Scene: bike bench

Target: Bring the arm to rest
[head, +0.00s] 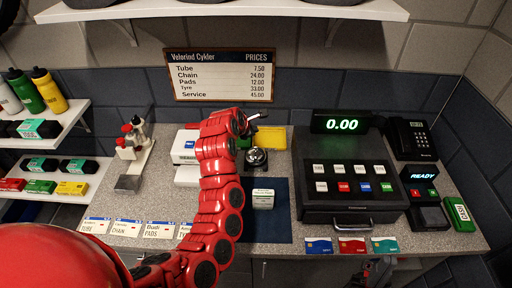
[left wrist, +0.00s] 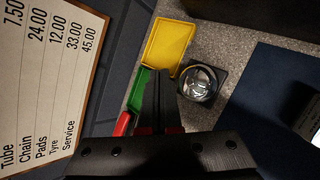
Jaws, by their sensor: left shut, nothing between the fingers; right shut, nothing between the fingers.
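My left arm, red and segmented, comes in from the lower left of the head view and reaches up over the counter. My left gripper (head: 250,120) is at its far end, near the back wall below the price sign. In the left wrist view the dark fingers of my left gripper (left wrist: 158,85) are shut with nothing between them. They point towards a silver bell (left wrist: 199,82) and a yellow tray (left wrist: 168,46). My right gripper (head: 374,270) shows partly at the bottom of the head view, shut and empty, by the counter's front edge.
A silver bell (head: 256,158) and yellow tray (head: 270,138) sit close to the left gripper. A blue mat (head: 280,222) lies on the counter. A black cash register (head: 348,180) and card terminal (head: 424,190) stand right. The price sign (head: 221,75) hangs behind.

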